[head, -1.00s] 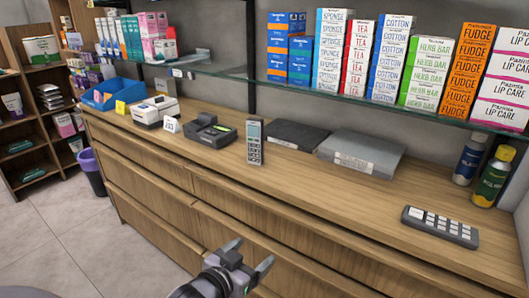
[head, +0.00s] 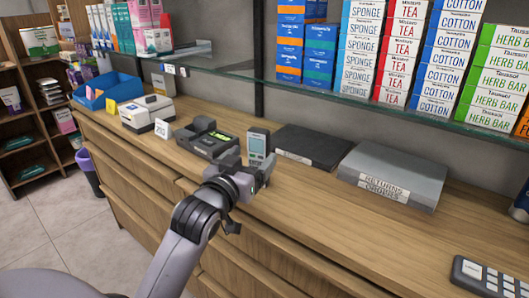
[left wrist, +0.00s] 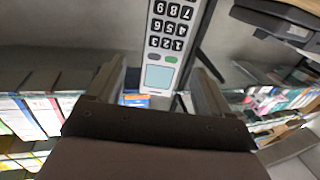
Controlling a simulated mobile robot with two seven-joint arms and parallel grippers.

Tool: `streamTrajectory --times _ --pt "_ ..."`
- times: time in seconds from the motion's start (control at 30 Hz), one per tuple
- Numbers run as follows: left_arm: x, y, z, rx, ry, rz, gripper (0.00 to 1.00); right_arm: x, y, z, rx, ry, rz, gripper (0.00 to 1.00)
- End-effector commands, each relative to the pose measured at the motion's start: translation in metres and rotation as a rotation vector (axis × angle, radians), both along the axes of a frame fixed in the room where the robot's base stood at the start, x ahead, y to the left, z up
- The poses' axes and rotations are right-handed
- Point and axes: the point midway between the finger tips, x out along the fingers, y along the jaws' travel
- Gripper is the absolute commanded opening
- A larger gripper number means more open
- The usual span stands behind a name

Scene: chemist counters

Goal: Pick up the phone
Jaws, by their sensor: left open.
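The phone (head: 258,143) is a grey handset with a screen and a keypad, standing upright on the wooden counter. My left gripper (head: 254,170) is open in front of it and hides its lower part in the head view. In the left wrist view the phone (left wrist: 171,40) appears upside down, its keys and pale screen lined up with the gap between the open fingers (left wrist: 158,70). I cannot tell whether the fingers reach around it. The right gripper is not in view.
A black device (head: 207,139) stands just left of the phone. A dark flat box (head: 312,146) and a grey binder (head: 393,174) lie to its right. A glass shelf (head: 400,117) with product boxes hangs above.

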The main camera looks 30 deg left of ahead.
Motion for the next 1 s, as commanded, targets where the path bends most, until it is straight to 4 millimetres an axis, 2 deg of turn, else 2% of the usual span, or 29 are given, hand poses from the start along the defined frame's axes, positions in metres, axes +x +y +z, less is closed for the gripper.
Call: streamTrajectory --times 0.27,0.6,0.97,1.0 --pt "0.022 0.004 0.0 0.0 0.0 0.0 0.81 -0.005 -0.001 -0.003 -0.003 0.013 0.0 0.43" --pt "0.06 0.011 -0.002 0.0 0.0 -0.001 0.81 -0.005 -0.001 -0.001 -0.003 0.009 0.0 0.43" --pt "0.066 0.012 -0.002 0.001 0.0 -0.001 0.81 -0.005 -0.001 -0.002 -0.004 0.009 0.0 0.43" --pt "0.066 0.012 -0.002 0.001 0.0 -0.001 0.68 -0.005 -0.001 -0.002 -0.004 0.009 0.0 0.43"
